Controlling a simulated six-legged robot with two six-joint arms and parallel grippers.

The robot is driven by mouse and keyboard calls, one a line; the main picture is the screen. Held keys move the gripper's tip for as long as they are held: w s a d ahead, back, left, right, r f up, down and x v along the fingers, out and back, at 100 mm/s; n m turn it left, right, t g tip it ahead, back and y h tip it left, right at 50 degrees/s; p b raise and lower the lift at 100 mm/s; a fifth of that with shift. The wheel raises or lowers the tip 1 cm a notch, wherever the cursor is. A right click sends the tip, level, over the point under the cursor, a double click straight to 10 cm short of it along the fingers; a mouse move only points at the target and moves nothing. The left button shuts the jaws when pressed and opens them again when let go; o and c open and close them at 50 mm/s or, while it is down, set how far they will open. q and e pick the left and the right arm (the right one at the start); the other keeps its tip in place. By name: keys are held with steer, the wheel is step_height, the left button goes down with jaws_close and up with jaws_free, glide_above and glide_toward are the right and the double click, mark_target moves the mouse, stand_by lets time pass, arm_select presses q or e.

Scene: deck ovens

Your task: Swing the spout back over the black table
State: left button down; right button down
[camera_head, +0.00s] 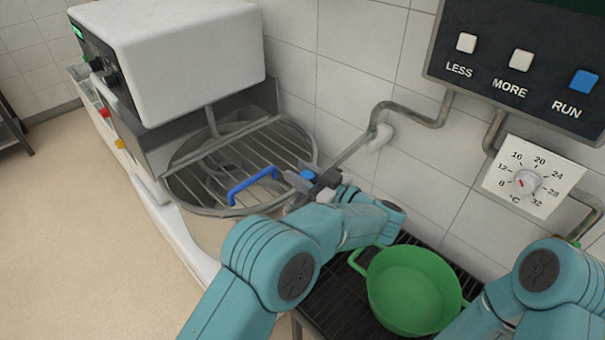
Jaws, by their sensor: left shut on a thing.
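The spout (353,149) is a grey metal pipe that comes from a wall fitting and slants down to the left. Its free end, by a small blue piece (308,174), is near the right rim of the mixer bowl, not above the black table. My left gripper (312,182) is shut on the spout at this end; the jaws partly hide it. The black slatted table (335,298) stands below at the right, partly hidden by my left arm. A green pot (412,285) with side handles stands on it. Of my right arm only links show at lower right; its gripper is out of view.
The mixer bowl (190,208) has a wire guard with a blue handle (252,184), under a white machine head (170,60). A control panel (520,70) with LESS, MORE and RUN buttons and a temperature dial (526,182) are on the tiled wall.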

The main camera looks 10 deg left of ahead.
arm_select(q)
steer(key=shift+a+f, duration=0.1)
steer(key=shift+f, duration=0.1)
steer(key=c, duration=0.7)
jaws_free()
steer(key=shift+w+a, duration=0.1)
steer(key=shift+c, duration=0.2)
steer(key=shift+r, duration=0.1)
steer(key=shift+r, duration=0.2)
step_height(320, 180, up, 20)
steer(key=shift+f+p, duration=0.25)
steer(key=shift+p, duration=0.05)
